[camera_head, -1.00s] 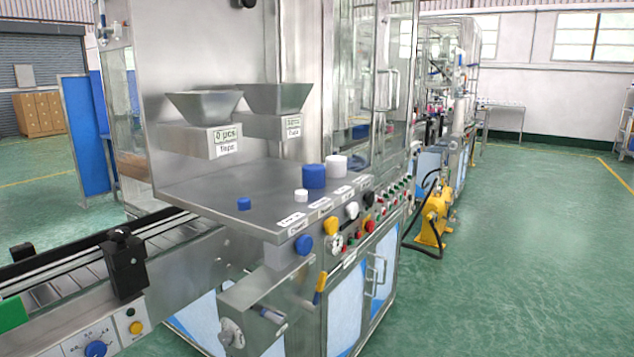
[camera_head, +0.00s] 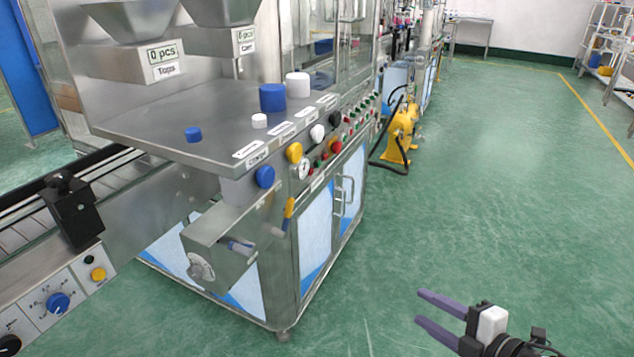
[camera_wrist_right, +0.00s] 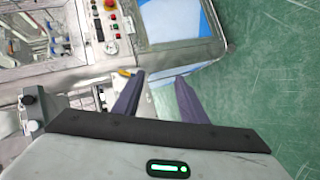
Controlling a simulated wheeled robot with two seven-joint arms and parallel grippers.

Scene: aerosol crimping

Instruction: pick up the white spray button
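A small white spray button (camera_head: 259,121) stands on the steel machine table (camera_head: 160,118), in front of a large blue cap (camera_head: 272,98) and a large white cap (camera_head: 298,85). A small blue button (camera_head: 193,134) stands to its left. My right gripper (camera_head: 420,306) is at the lower right of the head view, over the green floor, well apart from the table. Its two purple fingers are spread with nothing between them, and they also show in the right wrist view (camera_wrist_right: 158,92). My left gripper is out of view.
Knobs and buttons (camera_head: 294,152) line the table's front edge. A conveyor (camera_head: 110,200) with a black block (camera_head: 72,210) is at the left. Two hoppers hang above the table. A yellow machine (camera_head: 402,130) stands on the floor behind. The floor at right is clear.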

